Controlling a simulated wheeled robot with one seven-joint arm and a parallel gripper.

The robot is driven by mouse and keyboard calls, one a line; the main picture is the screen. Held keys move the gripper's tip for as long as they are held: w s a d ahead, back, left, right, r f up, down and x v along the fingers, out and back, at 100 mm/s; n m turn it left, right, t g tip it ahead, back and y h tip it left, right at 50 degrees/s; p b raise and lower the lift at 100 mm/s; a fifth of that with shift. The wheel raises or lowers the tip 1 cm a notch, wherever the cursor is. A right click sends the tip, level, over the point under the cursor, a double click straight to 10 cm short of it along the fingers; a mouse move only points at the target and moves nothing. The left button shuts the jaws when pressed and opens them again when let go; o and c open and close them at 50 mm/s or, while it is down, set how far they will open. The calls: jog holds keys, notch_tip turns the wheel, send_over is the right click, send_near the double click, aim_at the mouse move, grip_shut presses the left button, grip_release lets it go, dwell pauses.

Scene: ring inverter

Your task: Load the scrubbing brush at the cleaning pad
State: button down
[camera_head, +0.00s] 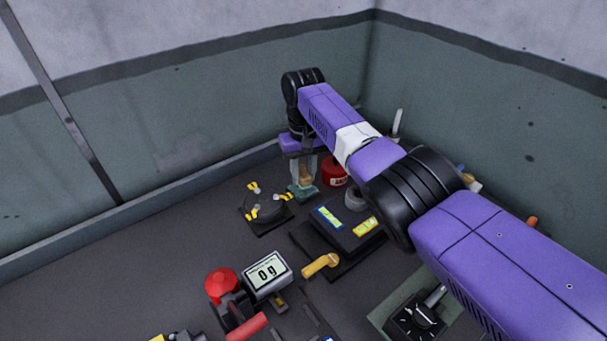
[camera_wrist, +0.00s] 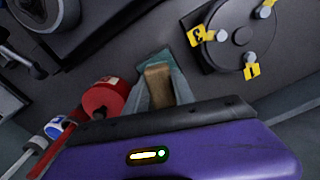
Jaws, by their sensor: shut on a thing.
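My gripper (camera_head: 304,181) points down at the back of the floor area, left of a red canister. It is shut on a tan-brown block, the scrubbing brush (camera_head: 306,174), which also shows between the grey fingers in the wrist view (camera_wrist: 158,84). A teal pad (camera_head: 301,192), likely the cleaning pad, lies right at the fingertips. In the wrist view its teal edge (camera_wrist: 157,58) shows just beyond the brush. The brush's lower end is hidden, and I cannot tell whether it touches the pad.
A red canister (camera_head: 334,171) stands close beside my gripper. A black box with yellow labels (camera_head: 344,226) is in front. A scale reading 0 g (camera_head: 267,272) is nearer, with bare dark surface left of it.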

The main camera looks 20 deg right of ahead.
aim_at(304, 173)
jog(key=shift+r+p, duration=1.65)
jog(key=shift+r, duration=0.5)
jog(key=shift+s, duration=0.1)
